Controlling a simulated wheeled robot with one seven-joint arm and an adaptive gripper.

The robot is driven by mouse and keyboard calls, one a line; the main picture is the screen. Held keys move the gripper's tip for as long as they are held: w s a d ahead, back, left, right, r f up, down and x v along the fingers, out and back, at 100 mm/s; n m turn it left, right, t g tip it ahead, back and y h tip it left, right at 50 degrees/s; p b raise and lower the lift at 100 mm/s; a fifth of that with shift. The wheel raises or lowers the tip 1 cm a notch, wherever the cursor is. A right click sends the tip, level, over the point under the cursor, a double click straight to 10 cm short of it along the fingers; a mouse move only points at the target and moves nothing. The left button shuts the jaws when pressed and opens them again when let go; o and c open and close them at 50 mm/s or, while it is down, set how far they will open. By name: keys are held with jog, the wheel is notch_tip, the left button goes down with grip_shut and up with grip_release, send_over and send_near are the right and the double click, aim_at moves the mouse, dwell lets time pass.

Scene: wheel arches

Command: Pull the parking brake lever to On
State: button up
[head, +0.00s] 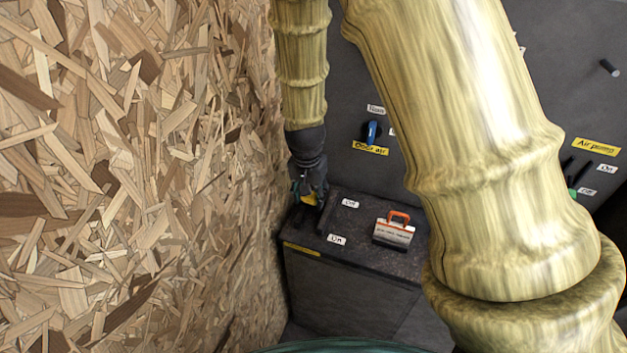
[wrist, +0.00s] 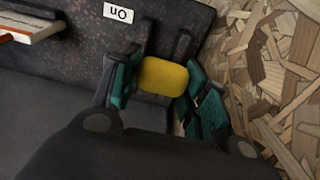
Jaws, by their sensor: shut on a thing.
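The parking brake lever has a yellow grip (head: 309,199), which also shows in the wrist view (wrist: 163,75). It stands at the left end of a dark box top, by the chipboard wall. My gripper (head: 308,196) reaches down from above; its teal fingers (wrist: 165,88) are shut on the yellow grip, one on each side. In the head view the grip is level with the Off label (head: 350,203), farther back than the On label (head: 337,240). The On label also shows upside down in the wrist view (wrist: 118,13). My gripper hides part of the lever.
The chipboard wall (head: 150,180) rises close to the left of my gripper. A small white case with an orange handle (head: 394,231) is on the box top (head: 375,262) to the right. A panel behind carries a blue door air knob (head: 372,132) and air pump levers (head: 573,180).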

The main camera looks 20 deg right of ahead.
jog(key=shift+s+a+f, duration=0.65)
jog(key=shift+s+a, duration=0.1)
jog(key=shift+s, duration=0.2)
jog(key=o, duration=1.5)
jog(key=shift+c, duration=0.2)
jog(key=shift+w+r, duration=0.1)
jog(key=shift+d, duration=0.1)
jog(key=shift+w+r, duration=0.1)
jog(key=shift+r, duration=0.4)
notch_tip(320, 180, up, 11)
jog(key=s+a, duration=0.1)
jog(key=shift+s, duration=0.1)
